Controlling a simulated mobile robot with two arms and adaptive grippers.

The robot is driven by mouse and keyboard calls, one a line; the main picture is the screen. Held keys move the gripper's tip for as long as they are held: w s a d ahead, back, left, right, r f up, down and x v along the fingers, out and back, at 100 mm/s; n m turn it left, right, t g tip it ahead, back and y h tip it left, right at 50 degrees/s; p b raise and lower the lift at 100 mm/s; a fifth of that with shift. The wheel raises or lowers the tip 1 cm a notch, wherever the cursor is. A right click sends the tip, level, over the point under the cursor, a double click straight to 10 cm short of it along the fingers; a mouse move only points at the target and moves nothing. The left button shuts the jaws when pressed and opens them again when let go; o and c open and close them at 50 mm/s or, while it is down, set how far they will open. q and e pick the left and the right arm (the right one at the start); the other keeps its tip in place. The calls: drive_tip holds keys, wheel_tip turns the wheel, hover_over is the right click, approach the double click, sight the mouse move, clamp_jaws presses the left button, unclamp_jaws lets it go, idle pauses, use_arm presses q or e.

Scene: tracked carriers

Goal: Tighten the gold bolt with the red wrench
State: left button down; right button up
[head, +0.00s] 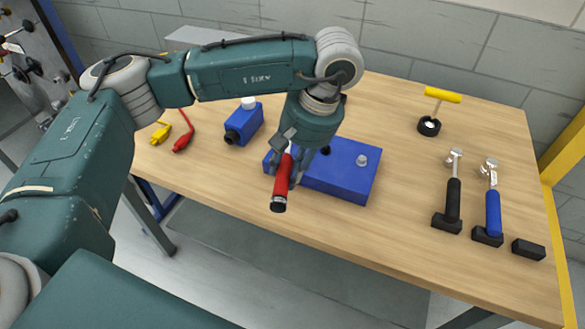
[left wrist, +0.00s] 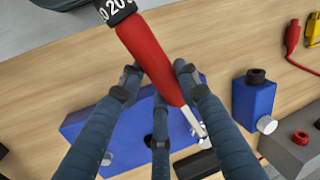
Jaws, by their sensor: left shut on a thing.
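The red wrench (head: 280,184) is in the fingers of my left gripper (head: 289,165), above the front left part of a blue block (head: 345,171). The left wrist view shows its red handle (left wrist: 152,55), a black collar with white numbers, and a silver shaft reaching past the fingers of my left gripper (left wrist: 156,85). A silver-looking bolt head (head: 361,160) stands on the block's right part. A dark round spot is near the block's middle. I cannot make out a gold bolt; the gripper and wrench cover part of the block. My right gripper is not in view.
A black-handled wrench (head: 453,198) and a blue-handled wrench (head: 493,212) stand in black holders at the right, beside an empty black holder (head: 528,249). A yellow-handled tool (head: 442,95) stands farther back. A blue box (head: 244,124) and red clip (head: 183,143) are left.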

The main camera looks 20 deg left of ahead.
use_arm(q)
drive_tip(key=shift+s+a+r+m+b, duration=0.1)
drive_tip(key=shift+s+a+m+b, duration=0.05)
drive_tip(key=shift+a+m+b, duration=0.4)
drive_tip(key=shift+a, duration=0.15)
drive_tip(key=shift+s+a+m+t+b, duration=0.1)
drive_tip(key=shift+a+m+t+b, duration=0.2)
drive_tip(key=shift+a+m, duration=0.15)
drive_tip(key=shift+a, duration=0.3)
drive_tip(key=shift+d, duration=0.1)
